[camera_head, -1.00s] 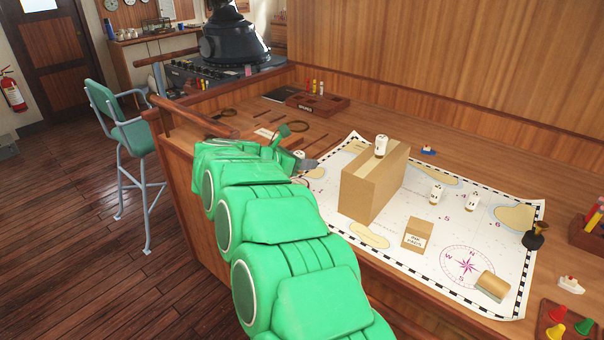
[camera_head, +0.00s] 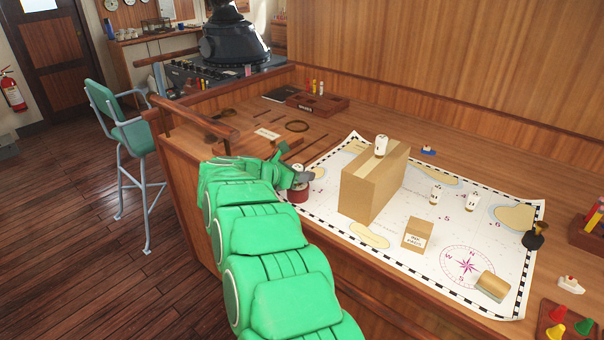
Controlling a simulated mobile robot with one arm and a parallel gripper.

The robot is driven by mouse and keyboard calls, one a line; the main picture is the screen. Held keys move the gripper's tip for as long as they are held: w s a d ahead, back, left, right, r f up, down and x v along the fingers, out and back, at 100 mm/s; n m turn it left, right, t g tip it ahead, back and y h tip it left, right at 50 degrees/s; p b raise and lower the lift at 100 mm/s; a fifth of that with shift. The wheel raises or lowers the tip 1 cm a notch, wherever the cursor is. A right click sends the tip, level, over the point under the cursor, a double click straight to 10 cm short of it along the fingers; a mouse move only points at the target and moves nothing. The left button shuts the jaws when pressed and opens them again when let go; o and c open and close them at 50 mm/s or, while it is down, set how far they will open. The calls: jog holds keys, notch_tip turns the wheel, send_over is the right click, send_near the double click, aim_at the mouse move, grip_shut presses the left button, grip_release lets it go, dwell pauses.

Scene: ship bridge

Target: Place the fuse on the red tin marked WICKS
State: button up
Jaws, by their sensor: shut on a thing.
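My gripper (camera_head: 302,177) is at the left edge of the chart, shut on a small white piece, probably the fuse (camera_head: 297,168). Only its pale top shows above the fingers. A red tin (camera_head: 298,195) stands right below the gripper; its label is not readable and its upper part is partly covered by my gripper. I cannot tell whether the fuse touches the tin's top. A similar white piece (camera_head: 381,146) stands on a tall cardboard box (camera_head: 372,190). Two more such pieces (camera_head: 436,195) stand on the chart to the right.
The chart (camera_head: 400,283) covers much of the wooden desk. The tall box stands close to the right of my gripper. A small labelled box (camera_head: 417,234) and a tan rounded block (camera_head: 491,286) lie nearer the front. A wooden rail (camera_head: 195,118) edges the desk's left end.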

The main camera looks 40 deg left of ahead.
jog(key=shift+f, duration=0.1)
jog(key=o, duration=1)
jog(key=shift+o, duration=0.2)
jog(key=shift+s, duration=0.2)
jog(key=v, duration=1.1)
jog(key=shift+s+r, duration=0.25)
jog(key=shift+r, duration=0.1)
jog(key=shift+a, duration=0.1)
